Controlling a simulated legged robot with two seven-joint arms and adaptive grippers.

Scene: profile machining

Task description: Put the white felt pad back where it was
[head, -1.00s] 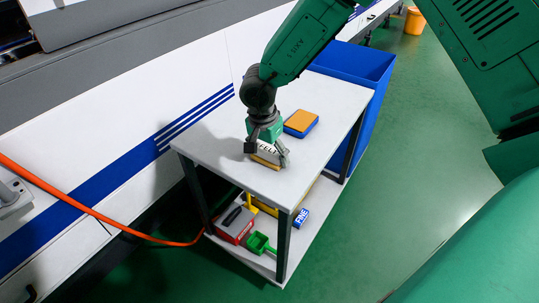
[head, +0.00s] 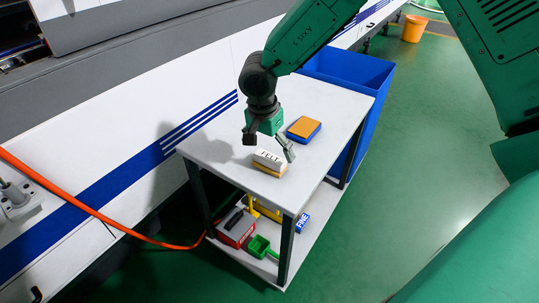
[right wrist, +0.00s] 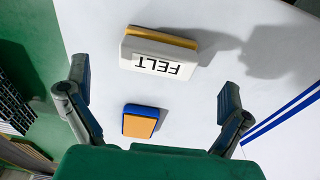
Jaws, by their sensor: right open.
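The white felt pad (head: 270,157), marked FELT, has a tan layer along one side and rests on the cart's white top near its front corner. In the right wrist view the felt pad (right wrist: 160,55) lies beyond the fingertips, apart from them. My right gripper (head: 269,146) is open and empty just above the pad. In the right wrist view my right gripper (right wrist: 155,95) has its two fingers spread wide. My left gripper does not show.
A blue and orange block (head: 304,129) lies behind the pad on the cart top (head: 215,148). The lower shelf holds a red and grey box (head: 236,227), a green scoop (head: 263,247) and a blue block. A blue bin (head: 350,70) stands behind the cart. An orange hose (head: 75,205) runs at left.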

